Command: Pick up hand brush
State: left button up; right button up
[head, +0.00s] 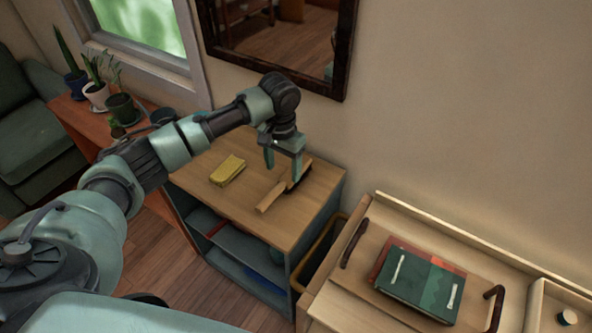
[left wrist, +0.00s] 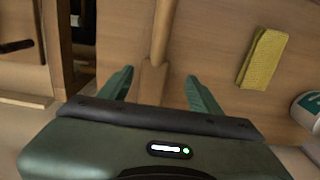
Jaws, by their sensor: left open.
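The hand brush (head: 271,195) lies on the wooden top of a low shelf unit (head: 235,205), its pale wooden handle toward the front and its dark bristles partly hidden behind my gripper. My left gripper (head: 283,166) is open and points down over the brush. In the left wrist view, the handle (left wrist: 162,32) runs away from me, and the wider wooden part of the brush lies between the two open green fingers (left wrist: 160,77). Its near end is hidden by the gripper body. I cannot tell whether the fingers touch it. My right gripper is not in view.
A wooden tray with dark handles holds stacked books (head: 420,280) at the right. A dark-framed mirror (head: 280,40) hangs on the wall behind. Potted plants (head: 97,93) stand at the left.

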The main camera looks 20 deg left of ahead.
aim_at(286, 180)
pick_arm(q)
jog(key=shift+s+d+f+p, duration=0.1)
jog(key=shift+f+p, duration=0.1)
jog(key=shift+f, duration=0.3)
jog(key=shift+s+d+f+p, duration=0.1)
jog(key=shift+f+p, duration=0.05)
jog(key=shift+f, duration=0.3)
jog(key=f, duration=0.2)
jog(key=shift+w+d+f, duration=0.15)
jog(key=shift+w+f, duration=0.05)
jog(key=shift+f, duration=0.65)
grip_shut()
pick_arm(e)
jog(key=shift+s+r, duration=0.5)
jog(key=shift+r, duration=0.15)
